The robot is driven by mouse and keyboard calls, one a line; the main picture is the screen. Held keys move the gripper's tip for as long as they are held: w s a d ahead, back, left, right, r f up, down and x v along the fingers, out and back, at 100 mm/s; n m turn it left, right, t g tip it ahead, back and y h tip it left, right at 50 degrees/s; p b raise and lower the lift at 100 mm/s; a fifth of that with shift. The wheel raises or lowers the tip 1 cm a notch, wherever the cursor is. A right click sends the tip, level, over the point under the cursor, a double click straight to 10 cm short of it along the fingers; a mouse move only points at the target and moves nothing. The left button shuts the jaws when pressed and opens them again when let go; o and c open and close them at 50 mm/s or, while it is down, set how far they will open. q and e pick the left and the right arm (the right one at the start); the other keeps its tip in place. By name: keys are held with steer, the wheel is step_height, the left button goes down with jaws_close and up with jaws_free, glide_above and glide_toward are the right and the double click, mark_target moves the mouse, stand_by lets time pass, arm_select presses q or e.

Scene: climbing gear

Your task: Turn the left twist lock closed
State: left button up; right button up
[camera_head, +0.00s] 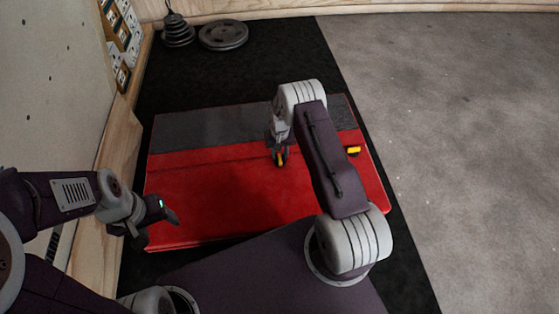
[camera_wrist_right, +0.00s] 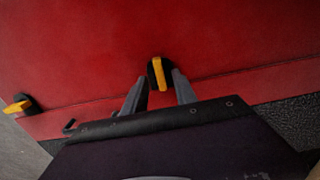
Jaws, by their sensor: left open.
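The left twist lock, a yellow handle on a black base, sits on the red mat (camera_head: 210,205) and shows in the head view (camera_head: 280,160) and at the top middle of the right wrist view (camera_wrist_right: 158,72). My right gripper (camera_head: 280,150) is over it, its open fingers (camera_wrist_right: 159,80) on either side of the lock; the handle lies lengthwise between them with a gap at each side. Contact with the base cannot be told. The other twist lock (camera_head: 353,150) is further right on the mat and shows at the left of the wrist view (camera_wrist_right: 18,106). My left gripper (camera_head: 158,230) is open and empty near the mat's left front corner.
Weight plates (camera_head: 223,35) and a stack of weights (camera_head: 176,30) stand on the black floor behind the mat. A climbing wall (camera_head: 50,80) with a wooden edge runs along the left. Grey floor (camera_head: 460,150) to the right is clear.

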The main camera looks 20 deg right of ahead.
step_height(320, 180, down, 2)
steer(key=shift+f+b, duration=0.15)
steer(key=shift+b, duration=0.2)
arm_select(q)
steer(key=shift+f, duration=0.8)
arm_select(e)
jaws_close()
